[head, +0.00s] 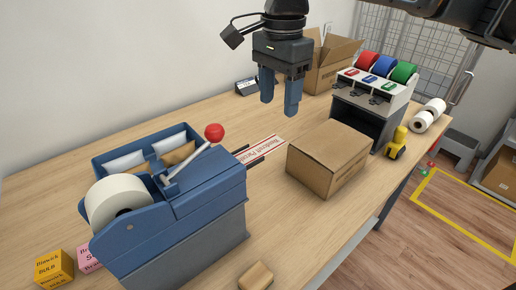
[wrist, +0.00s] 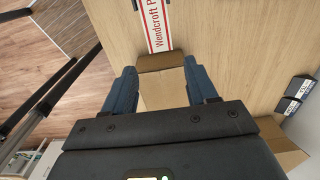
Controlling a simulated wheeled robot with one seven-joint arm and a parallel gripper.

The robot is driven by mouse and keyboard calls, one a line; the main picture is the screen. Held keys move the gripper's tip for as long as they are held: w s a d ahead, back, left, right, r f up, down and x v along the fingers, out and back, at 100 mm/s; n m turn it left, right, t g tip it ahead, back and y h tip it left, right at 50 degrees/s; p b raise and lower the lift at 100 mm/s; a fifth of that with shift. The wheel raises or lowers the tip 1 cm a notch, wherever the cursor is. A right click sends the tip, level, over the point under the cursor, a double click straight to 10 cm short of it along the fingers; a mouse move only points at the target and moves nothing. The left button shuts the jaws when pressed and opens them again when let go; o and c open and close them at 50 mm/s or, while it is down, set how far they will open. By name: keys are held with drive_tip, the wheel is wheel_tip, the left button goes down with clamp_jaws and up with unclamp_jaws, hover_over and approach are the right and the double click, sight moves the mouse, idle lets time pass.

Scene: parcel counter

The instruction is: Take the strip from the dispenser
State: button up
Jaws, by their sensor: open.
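The blue dispenser (head: 190,218) stands at the left front of the counter, with a white roll and a red-knobbed lever. The white strip (head: 262,150) with red print sticks out of its right side over dark prongs. In the wrist view the strip (wrist: 157,30) shows at the top, beyond my fingers. My gripper (head: 280,102) is in the air above the counter, fingers down, open and empty, up and right of the strip in the head view. In the wrist view its fingers (wrist: 162,88) have a cardboard box between them in the picture, lower down.
A closed cardboard box (head: 327,160) stands right of the strip. Behind are an open carton (head: 330,68) and a rack with red, blue and green rolls (head: 375,95). A yellow tape holder (head: 396,146) sits near the right edge. The counter between dispenser and wall is partly bare.

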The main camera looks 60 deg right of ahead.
drive_tip(key=b, duration=0.4)
hover_over(276, 140)
wheel_tip(276, 140, down, 5)
drive_tip(key=shift+f, duration=1.65)
drive_tip(key=shift+c, duration=0.3)
drive_tip(key=c, duration=0.4)
drive_tip(key=shift+c, duration=0.3)
